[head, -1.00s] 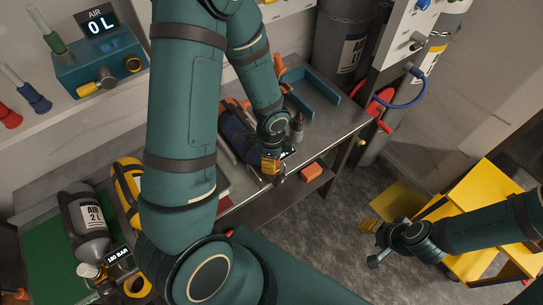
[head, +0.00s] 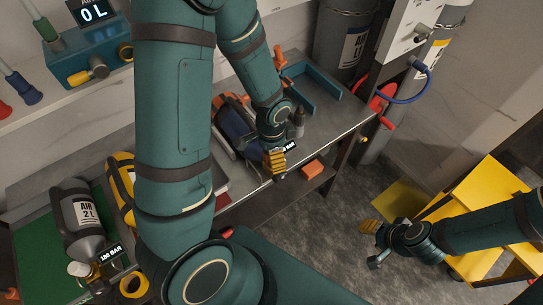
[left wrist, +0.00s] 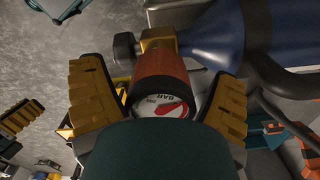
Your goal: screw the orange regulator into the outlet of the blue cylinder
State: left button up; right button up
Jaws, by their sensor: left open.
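In the left wrist view the orange regulator (left wrist: 162,74), with a round gauge, stands between the yellow fingers of my left gripper (left wrist: 160,105). The fingers are open, with a gap on the left; the right finger is close to the regulator. Its far end meets the brass valve of the blue cylinder (left wrist: 225,40); I cannot tell how far it is threaded in. In the head view the blue cylinder (head: 235,128) lies on the bench, partly behind my left gripper (head: 275,160). My right gripper (head: 369,227) is over the floor, away from the bench; its finger gap is unclear.
A grey air cylinder (head: 85,215) lies on a green mat at the left. A blue tray (head: 325,100) is at the bench's far right. An orange block (head: 313,168) sits beyond the front edge, lower down. Yellow steps (head: 480,205) stand at the right.

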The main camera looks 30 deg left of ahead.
pick_arm(q)
jog(key=shift+f+n, duration=0.15)
jog(key=shift+n, duration=0.95)
jog(key=n, duration=0.3)
jog(key=shift+n+b, duration=0.3)
jog(key=shift+b, duration=0.1)
jog(key=n, duration=0.3)
jog(key=shift+r+n+p, duration=0.25)
jog(key=shift+n+p, duration=0.05)
jog(key=shift+p, duration=0.05)
jog(key=n+p, duration=0.2)
jog(key=n, duration=0.4)
jog(key=shift+r, duration=0.15)
jog(key=n+p, duration=0.1)
jog(key=n, duration=0.3)
jog(key=shift+f+n+p, duration=0.25)
jog(key=shift+n+p, duration=0.05)
jog(key=shift+n, duration=0.7)
pick_arm(e)
jog(key=shift+r, duration=1.4)
